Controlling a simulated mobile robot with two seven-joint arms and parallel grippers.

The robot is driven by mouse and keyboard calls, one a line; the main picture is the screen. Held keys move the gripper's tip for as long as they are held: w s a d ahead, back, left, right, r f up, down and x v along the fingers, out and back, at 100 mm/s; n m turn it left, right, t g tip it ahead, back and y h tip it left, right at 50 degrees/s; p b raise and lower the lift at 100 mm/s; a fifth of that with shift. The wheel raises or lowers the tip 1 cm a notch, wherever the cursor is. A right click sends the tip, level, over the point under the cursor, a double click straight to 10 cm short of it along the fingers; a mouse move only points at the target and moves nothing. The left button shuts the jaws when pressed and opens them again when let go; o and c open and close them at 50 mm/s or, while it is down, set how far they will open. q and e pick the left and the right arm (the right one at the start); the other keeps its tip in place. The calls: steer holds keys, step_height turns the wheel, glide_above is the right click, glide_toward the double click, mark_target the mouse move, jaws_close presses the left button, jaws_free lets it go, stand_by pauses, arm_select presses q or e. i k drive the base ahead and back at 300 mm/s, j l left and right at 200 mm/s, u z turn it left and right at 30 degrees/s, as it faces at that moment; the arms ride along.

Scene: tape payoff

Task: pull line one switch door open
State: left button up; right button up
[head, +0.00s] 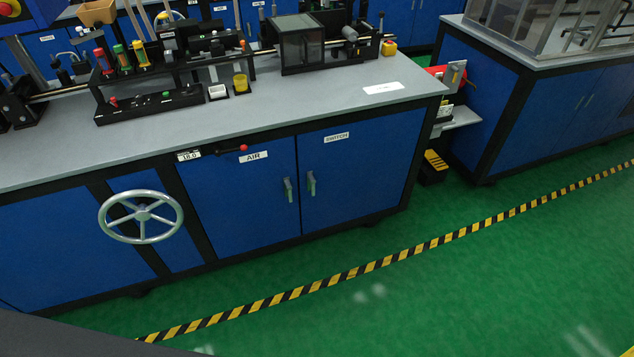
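The switch door (354,178) is a blue cabinet door on the front of the grey-topped bench, with a white "SWITCH" label (336,137) near its top. It looks closed, flush with the bench front. Its upright metal handle (311,183) sits at the door's left edge. The blue air door (237,197) is left of it, labelled "AIR", with its own handle (289,189) at its right edge, close to the switch handle. Neither of my grippers is in the head view.
A grey handwheel (141,216) sticks out of the bench front at the left. Black machinery (170,65) stands on the benchtop (310,105). A second blue bench (540,110) stands at the right. Green floor (420,295) before the door is clear, crossed by yellow-black tape (370,267).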

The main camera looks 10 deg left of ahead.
mark_target(359, 168)
steer(key=i+l+u, duration=0.2)
steer(key=i+l, duration=0.15)
steer(key=l, duration=0.3)
steer(key=i+l+u, duration=0.1)
steer(key=l, duration=0.2)
steer(key=i+l+u, duration=0.1)
steer(key=l, duration=0.25)
steer(key=i+j, duration=0.15)
steer(key=i, duration=0.35)
